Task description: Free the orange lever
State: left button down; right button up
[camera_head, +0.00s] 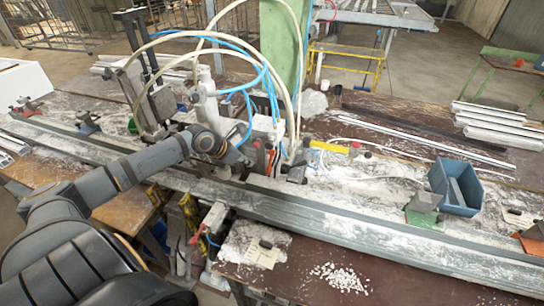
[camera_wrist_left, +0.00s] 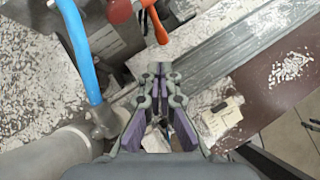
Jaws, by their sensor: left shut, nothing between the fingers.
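An orange lever (camera_wrist_left: 160,28) shows at the top of the left wrist view, with an orange tip and a grey metal part beside it. In the head view, a small orange-red part (camera_head: 269,146) at the clamp beside my left gripper looks like it. My left gripper (camera_wrist_left: 160,70) is shut and empty, its fingertips together just below the lever's tip in the wrist view; I cannot tell whether they touch it. In the head view the left gripper (camera_head: 238,162) is at the profile and partly hidden by my wrist. My right gripper is not in view.
A long grey profile (camera_head: 335,222) runs across the bench, dusted with white. Blue (camera_wrist_left: 82,50) and cream hoses (camera_head: 297,70) loop around the clamp machine. A blue bin (camera_head: 466,198) stands at the right. White chips (camera_head: 338,278) lie on the front brown board.

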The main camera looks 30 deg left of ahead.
aim_at(270, 162)
pick_arm(q)
jog(key=x, duration=0.9)
jog(key=shift+d+f, duration=0.1)
jog(key=shift+d, duration=0.1)
jog(key=shift+w+f, duration=0.1)
jog(key=shift+f, duration=0.05)
